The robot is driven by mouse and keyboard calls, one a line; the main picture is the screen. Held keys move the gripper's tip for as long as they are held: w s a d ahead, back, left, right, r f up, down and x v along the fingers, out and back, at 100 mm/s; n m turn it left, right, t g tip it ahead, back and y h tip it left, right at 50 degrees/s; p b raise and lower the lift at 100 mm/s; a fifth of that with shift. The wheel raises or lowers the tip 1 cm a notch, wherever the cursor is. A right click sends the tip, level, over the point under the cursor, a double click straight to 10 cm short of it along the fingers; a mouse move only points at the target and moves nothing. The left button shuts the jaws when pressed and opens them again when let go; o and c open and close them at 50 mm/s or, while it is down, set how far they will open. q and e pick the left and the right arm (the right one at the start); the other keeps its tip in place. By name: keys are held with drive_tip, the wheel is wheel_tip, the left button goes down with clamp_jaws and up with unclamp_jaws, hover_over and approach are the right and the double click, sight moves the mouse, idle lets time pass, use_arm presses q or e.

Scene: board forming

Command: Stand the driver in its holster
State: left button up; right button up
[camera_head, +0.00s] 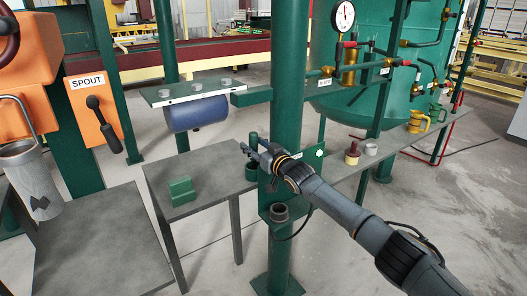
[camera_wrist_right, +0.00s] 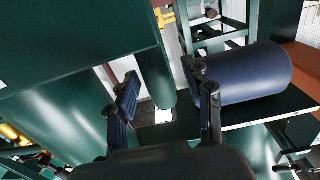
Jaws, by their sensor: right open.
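A dark green, round-ended cylinder, which looks like the driver's handle (camera_head: 253,140), stands upright beside the green column. Its lower part goes down towards a dark cup (camera_head: 252,172), probably the holster; how it sits there is partly hidden. My right gripper (camera_head: 247,151) is at the cylinder, its fingers spread. In the right wrist view, which looks upside down, the cylinder (camera_wrist_right: 156,76) shows between and beyond the open fingers (camera_wrist_right: 163,88); I cannot tell whether they touch it. My left gripper is not in view.
A second dark cup (camera_head: 279,211) sits on the column's bracket. A green block (camera_head: 181,190) lies on the grey table (camera_head: 205,218). A blue tank (camera_head: 196,114) hangs under a shelf behind. A red-and-cream object (camera_head: 352,152) stands on the right bench.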

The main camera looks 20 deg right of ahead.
drive_tip(key=v, duration=0.7)
drive_tip(key=shift+r, duration=0.1)
